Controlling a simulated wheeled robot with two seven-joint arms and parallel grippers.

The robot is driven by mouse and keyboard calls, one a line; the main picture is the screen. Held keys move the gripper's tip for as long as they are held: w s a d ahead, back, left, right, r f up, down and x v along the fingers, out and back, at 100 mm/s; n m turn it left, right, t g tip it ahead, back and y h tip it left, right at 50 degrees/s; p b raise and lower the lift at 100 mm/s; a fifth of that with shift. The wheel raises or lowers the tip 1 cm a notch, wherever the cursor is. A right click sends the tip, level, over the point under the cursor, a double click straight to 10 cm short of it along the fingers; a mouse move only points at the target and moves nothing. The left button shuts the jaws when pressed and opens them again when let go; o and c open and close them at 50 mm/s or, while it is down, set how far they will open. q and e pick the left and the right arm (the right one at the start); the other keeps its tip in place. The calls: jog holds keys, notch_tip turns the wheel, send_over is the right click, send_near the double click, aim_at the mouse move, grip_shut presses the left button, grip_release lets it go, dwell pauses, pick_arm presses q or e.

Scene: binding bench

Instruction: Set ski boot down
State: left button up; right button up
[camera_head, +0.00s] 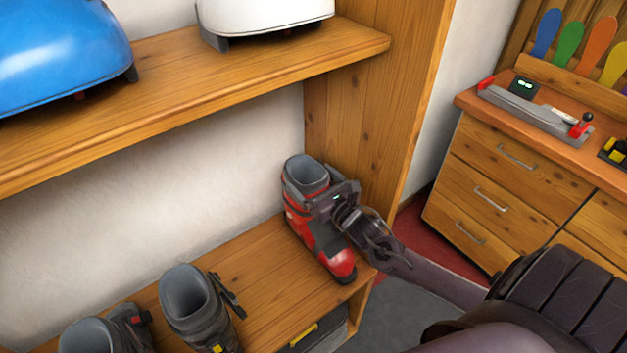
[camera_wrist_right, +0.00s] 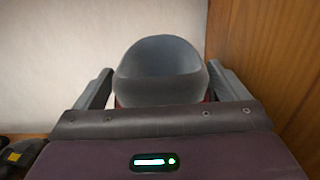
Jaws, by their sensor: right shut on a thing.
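A red and grey ski boot (camera_head: 315,232) stands upright at the right end of the lower wooden shelf (camera_head: 262,262), close to the side panel. Its toe points toward the shelf's front edge and its sole appears to be on or just over the shelf; I cannot tell which. My right gripper (camera_head: 328,200) is shut on the boot's upper cuff from the right. In the right wrist view the grey cuff (camera_wrist_right: 162,72) sits between the two fingers (camera_wrist_right: 162,92). My left gripper is not in view.
Two grey boots (camera_head: 190,305) (camera_head: 92,338) stand to the left on the same shelf. The wooden side panel (camera_head: 375,110) is close on the right. A drawer bench (camera_head: 500,185) stands beyond.

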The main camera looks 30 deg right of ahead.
jog(key=shift+f+b, duration=0.3)
jog(key=shift+b, duration=0.1)
dwell(0.6)
jog(key=o, duration=1.6)
jog(key=shift+o, duration=0.5)
jog(key=shift+s+f, duration=0.15)
jog(key=shift+f, duration=0.15)
jog(key=s, duration=0.7)
jog(key=shift+s+d+r+b, duration=0.25)
jog(key=shift+s+d+b, duration=0.05)
jog(key=shift+b, duration=0.1)
